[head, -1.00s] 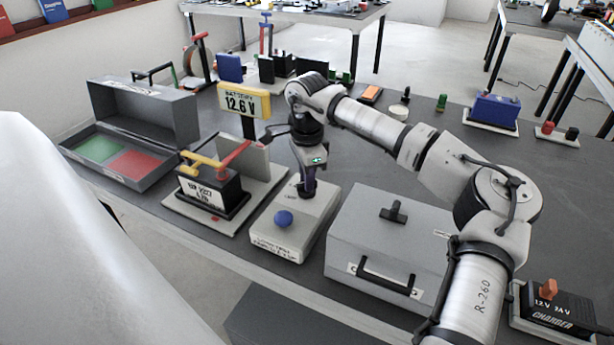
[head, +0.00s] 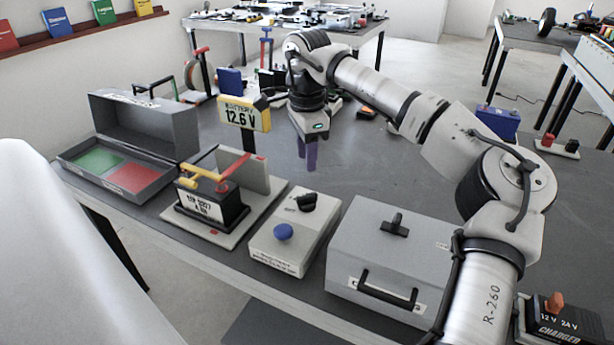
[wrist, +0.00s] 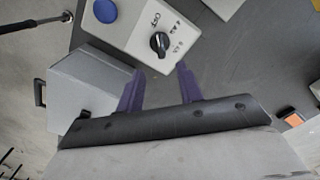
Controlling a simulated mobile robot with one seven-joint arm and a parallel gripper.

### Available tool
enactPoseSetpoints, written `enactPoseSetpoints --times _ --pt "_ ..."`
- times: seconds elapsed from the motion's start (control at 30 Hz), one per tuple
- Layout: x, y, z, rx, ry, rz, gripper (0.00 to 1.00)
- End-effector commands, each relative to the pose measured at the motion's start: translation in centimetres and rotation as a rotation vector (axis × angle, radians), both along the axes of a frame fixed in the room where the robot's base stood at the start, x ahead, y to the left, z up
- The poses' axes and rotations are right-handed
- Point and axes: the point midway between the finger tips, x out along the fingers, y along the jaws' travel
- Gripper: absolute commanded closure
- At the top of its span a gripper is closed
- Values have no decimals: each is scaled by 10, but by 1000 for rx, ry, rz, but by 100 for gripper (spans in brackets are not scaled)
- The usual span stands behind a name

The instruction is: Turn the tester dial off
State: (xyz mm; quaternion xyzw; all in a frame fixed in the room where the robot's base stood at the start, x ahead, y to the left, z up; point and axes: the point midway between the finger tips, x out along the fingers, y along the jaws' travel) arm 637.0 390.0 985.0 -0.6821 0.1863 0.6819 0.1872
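The tester is a light grey box (head: 270,252) with a blue button (head: 283,232) and a black dial (head: 306,202) on its top. My gripper (head: 308,165) is raised above and behind the tester, apart from the dial. In the wrist view, its two purple fingers (wrist: 160,75) are spread with nothing between them. The tester's display sign (head: 244,113) reads 12.6 V.
A battery (head: 210,207) with yellow and red clamps stands left of the tester. A grey case (head: 385,262) with handles stands close on its right. An open grey box (head: 160,130) with green and red pads is farther left. The bench behind the tester is largely clear.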

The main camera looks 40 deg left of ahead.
Motion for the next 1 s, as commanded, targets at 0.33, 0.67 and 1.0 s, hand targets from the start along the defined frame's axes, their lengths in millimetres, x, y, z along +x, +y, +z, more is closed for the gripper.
enactPoseSetpoints --times 0.33,0.67,1.0 --pt "0 0 37 0 0 2 64" --pt "0 0 38 -1 1 1 64" --pt "0 0 38 -1 1 1 64"
